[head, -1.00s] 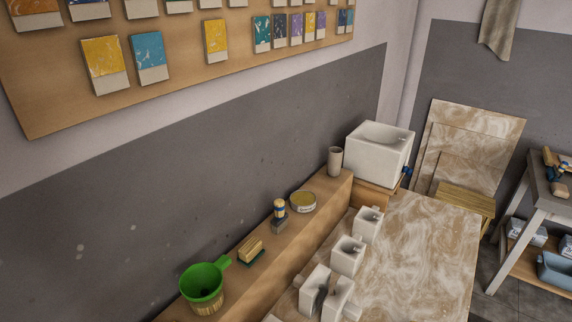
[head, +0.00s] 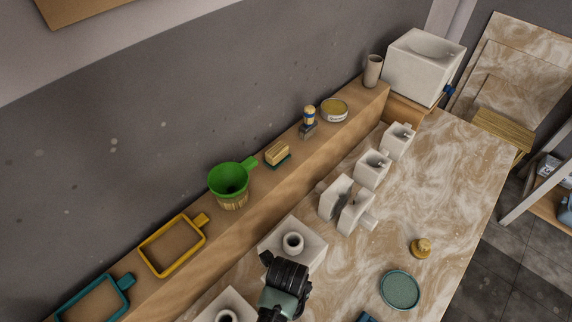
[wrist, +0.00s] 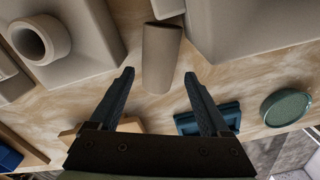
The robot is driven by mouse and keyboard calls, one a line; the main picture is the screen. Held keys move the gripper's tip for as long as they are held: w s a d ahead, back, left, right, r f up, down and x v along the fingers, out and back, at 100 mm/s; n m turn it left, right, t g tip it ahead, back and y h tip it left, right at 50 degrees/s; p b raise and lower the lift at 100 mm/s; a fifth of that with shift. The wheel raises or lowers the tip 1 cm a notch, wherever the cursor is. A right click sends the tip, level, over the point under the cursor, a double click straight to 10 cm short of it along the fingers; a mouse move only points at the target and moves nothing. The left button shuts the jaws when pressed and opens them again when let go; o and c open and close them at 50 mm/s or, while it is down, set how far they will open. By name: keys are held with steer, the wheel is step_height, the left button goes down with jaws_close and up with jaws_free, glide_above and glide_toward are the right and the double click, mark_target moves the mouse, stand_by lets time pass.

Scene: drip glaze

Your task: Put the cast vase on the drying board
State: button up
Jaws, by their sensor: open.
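A plain pale grey-brown cylinder, apparently the cast vase (wrist: 161,60), shows in the wrist view just ahead of and between my fingertips. My gripper (wrist: 159,82) is open, with clear space between its fingers and the cylinder. In the head view my gripper (head: 285,272) is over the table beside a white mould with a round neck (head: 293,243). A pale rounded form (head: 367,222) beside the opened mould halves may be the same vase; I cannot be sure. I cannot tell which surface is the drying board; a wooden piece (wrist: 70,132) is partly hidden behind my gripper.
White moulds stand along the marbled table (head: 455,190). A blue item (wrist: 222,117) is near my right finger.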

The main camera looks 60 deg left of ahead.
steer(key=shift+a+f+p, duration=0.15)
steer(key=shift+f, duration=1.15)
steer(key=shift+a+f+p, duration=0.1)
steer(key=shift+f+p, duration=0.05)
steer(key=shift+f, duration=1.1)
jaws_close()
steer(key=shift+r, duration=0.1)
step_height(320, 180, up, 18)
